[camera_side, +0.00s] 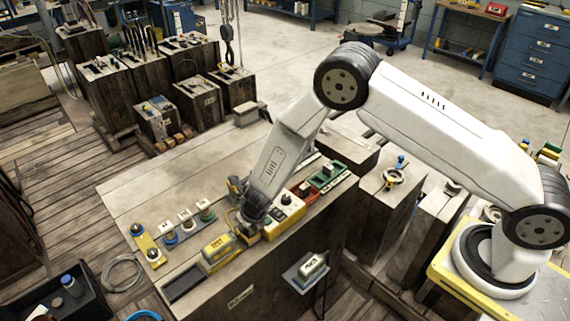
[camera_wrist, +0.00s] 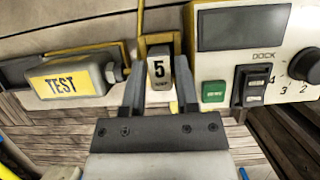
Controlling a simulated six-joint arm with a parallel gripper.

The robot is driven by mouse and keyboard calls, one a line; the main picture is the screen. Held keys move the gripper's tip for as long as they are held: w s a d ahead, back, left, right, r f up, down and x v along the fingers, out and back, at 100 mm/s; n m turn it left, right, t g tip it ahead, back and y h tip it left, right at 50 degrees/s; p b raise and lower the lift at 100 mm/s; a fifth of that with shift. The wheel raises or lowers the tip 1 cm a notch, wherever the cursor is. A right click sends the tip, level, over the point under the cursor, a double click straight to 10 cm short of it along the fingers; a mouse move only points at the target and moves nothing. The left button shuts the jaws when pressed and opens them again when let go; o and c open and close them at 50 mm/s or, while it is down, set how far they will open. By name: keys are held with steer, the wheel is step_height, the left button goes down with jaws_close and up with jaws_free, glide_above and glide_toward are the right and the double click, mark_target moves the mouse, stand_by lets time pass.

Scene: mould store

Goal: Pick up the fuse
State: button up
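A pale fuse (camera_wrist: 160,70) marked "5" stands upright in a yellow-edged holder, between the TEST block and the dock panel in the wrist view. My gripper (camera_wrist: 160,95) is open, with one dark finger on each side of the fuse. Narrow gaps seem to show between the fingers and the fuse; I cannot tell if either touches. In the side view my gripper (camera_side: 248,226) is low over the bench's front edge, and it hides the fuse there.
A yellow TEST block (camera_wrist: 66,82) is close on the left and the dock panel (camera_wrist: 250,60) close on the right. Several small pale-topped units (camera_side: 184,216) stand left on the wooden bench (camera_side: 150,190). The bench's back left is clear.

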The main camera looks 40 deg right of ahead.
steer(key=shift+w+f, duration=0.2)
steer(key=shift+f, duration=0.2)
jaws_close()
steer(key=shift+r, duration=0.25)
stand_by(0.4)
steer(key=shift+r, duration=4.7)
steer(key=shift+w+d+m, duration=0.1)
steer(key=shift+m, duration=0.2)
